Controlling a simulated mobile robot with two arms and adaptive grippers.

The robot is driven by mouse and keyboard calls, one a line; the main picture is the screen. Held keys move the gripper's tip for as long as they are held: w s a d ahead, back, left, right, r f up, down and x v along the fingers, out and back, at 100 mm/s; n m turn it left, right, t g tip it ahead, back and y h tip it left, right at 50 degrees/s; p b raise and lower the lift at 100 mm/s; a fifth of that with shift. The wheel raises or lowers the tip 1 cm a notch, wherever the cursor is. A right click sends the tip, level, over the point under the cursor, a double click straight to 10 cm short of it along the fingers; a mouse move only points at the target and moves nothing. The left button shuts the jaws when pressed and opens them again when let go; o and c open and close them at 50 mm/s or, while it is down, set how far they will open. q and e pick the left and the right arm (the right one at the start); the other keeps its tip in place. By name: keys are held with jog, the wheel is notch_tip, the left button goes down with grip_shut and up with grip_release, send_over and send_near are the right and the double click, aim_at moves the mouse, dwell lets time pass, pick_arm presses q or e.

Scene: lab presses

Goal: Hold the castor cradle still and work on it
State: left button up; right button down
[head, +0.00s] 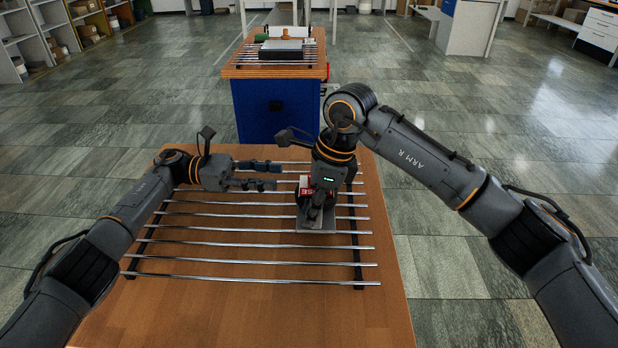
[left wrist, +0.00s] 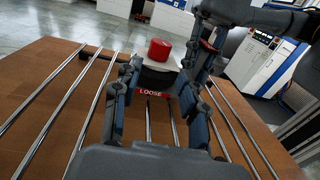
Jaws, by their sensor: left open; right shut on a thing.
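The castor cradle shows in the head view as a grey plate (head: 316,227) with red parts, on the right part of the rod rack. In the left wrist view it has a red round knob (left wrist: 159,50), a pale body and a red label (left wrist: 150,92) reading "LOOSE". My right gripper (head: 316,212) points down and is shut on the cradle; its fingertips are partly hidden. My left gripper (head: 278,176) is open and empty, just left of the cradle, its fingers pointing at it. In the left wrist view the cradle appears between and beyond the left fingers (left wrist: 155,110).
The rack of metal rods (head: 250,247) lies on a wooden table (head: 240,320), whose front is clear. A blue bench (head: 275,108) with another rack and several items stands behind. Shelves (head: 50,40) stand at the far left. The floor on the right is open.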

aim_at(308, 179)
pick_arm(q)
jog(key=d, duration=0.9)
jog(key=shift+s+d, duration=0.1)
jog(key=shift+s, duration=0.3)
jog(key=c, duration=0.9)
